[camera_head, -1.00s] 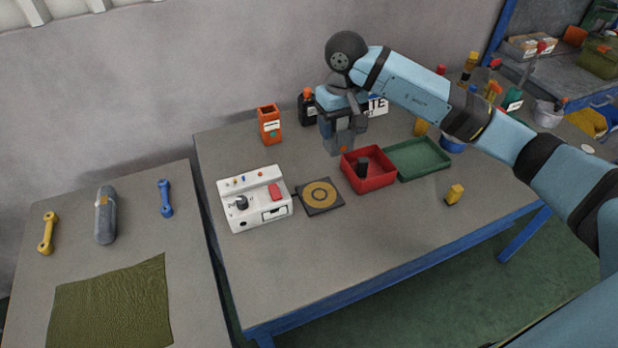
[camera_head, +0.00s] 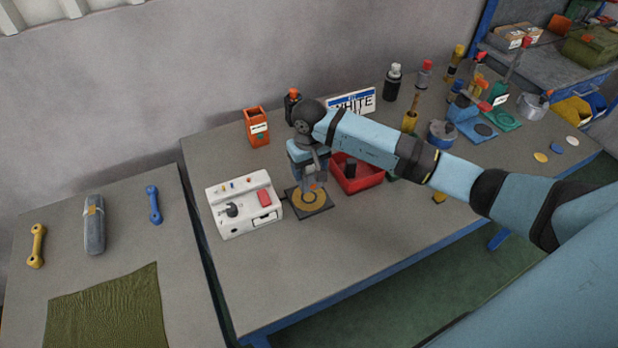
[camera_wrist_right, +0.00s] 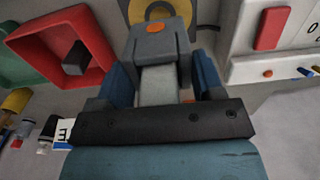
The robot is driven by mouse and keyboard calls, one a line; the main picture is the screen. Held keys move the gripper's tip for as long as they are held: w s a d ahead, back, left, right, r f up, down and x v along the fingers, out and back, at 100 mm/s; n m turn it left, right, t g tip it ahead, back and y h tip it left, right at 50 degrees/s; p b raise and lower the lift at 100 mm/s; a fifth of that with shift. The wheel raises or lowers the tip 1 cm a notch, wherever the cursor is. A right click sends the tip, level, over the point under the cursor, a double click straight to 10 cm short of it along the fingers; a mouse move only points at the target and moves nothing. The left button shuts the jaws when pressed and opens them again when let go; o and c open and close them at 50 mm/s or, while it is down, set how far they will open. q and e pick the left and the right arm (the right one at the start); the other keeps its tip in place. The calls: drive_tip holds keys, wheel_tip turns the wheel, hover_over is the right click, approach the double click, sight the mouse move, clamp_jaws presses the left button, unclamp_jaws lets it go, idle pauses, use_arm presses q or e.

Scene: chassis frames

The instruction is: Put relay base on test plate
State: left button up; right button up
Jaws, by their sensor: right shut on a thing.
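My right gripper (camera_head: 312,178) is shut on a grey block with an orange mark, which I take to be the relay base (camera_wrist_right: 158,48). In the right wrist view it sits between the blue fingers. The test plate (camera_head: 323,204) is a dark square with a yellow ring, on the table beside the white device. The gripper and block are over it and hide its back part; I cannot tell whether they touch. The plate also shows in the right wrist view (camera_wrist_right: 185,9), at the top. My left gripper is not in view.
The white device (camera_head: 245,212) stands left of the plate. A red bin (camera_head: 362,185) with a dark block in it stands close on the right. An orange container (camera_head: 257,127) stands behind. The table front is clear. A second table with a green cloth (camera_head: 105,310) is at left.

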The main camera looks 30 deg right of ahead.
sight(309, 181)
wheel_tip(309, 181, down, 5)
drive_tip(key=shift+f+p, duration=0.2)
drive_tip(key=shift+p, duration=0.2)
drive_tip(key=shift+f, duration=0.2)
drive_tip(key=o, duration=1)
drive_tip(key=shift+r, duration=0.2)
wheel_tip(309, 181, up, 12)
drive_tip(key=b, duration=0.2)
drive_tip(key=shift+b, duration=0.4)
